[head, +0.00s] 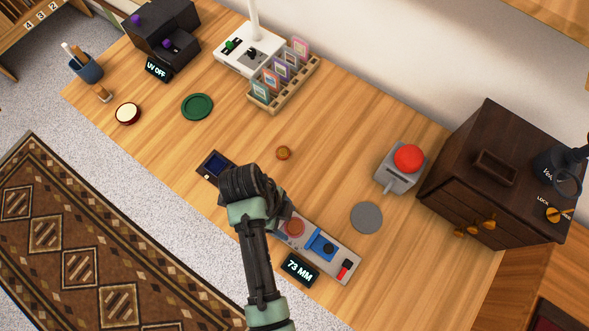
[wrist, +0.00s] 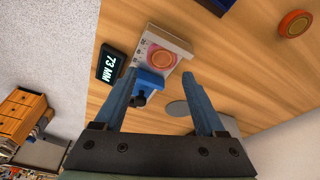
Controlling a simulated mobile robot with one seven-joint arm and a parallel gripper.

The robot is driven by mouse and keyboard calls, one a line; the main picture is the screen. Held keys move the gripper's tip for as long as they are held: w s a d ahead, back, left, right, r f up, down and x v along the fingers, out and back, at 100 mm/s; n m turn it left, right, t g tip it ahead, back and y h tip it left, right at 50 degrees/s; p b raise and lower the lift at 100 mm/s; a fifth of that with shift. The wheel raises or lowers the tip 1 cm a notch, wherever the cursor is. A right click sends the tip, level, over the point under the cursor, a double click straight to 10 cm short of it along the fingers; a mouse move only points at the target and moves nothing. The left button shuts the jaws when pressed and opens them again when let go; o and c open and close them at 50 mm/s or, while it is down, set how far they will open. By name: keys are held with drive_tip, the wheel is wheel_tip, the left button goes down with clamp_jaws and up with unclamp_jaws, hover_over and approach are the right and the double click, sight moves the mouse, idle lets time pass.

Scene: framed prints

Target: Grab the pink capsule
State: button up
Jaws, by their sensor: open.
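A round reddish-pink disc (head: 293,227), perhaps the capsule, sits on the left part of a grey measuring device (head: 345,262) with a blue slide (head: 321,246). In the wrist view the disc (wrist: 163,60) shows whole on the pale end of the device, beyond the blue slide (wrist: 150,80). My gripper (head: 284,204) is above the device's left end in the head view and partly hides it. The gap between fingers and disc cannot be judged exactly.
A 73 MM display (head: 299,269) stands beside the device. A small orange disc (head: 283,153), dark blue tray (head: 214,166), grey disc (head: 366,217) and red-button box (head: 400,167) are nearby. A dark cabinet (head: 490,180) stands right. The table's middle is mostly clear.

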sight(295, 226)
drive_tip(key=shift+w+p+x, duration=0.2)
drive_tip(key=shift+p+x, duration=0.1)
drive_tip(key=shift+x, duration=2.8)
drive_tip(key=c, duration=1)
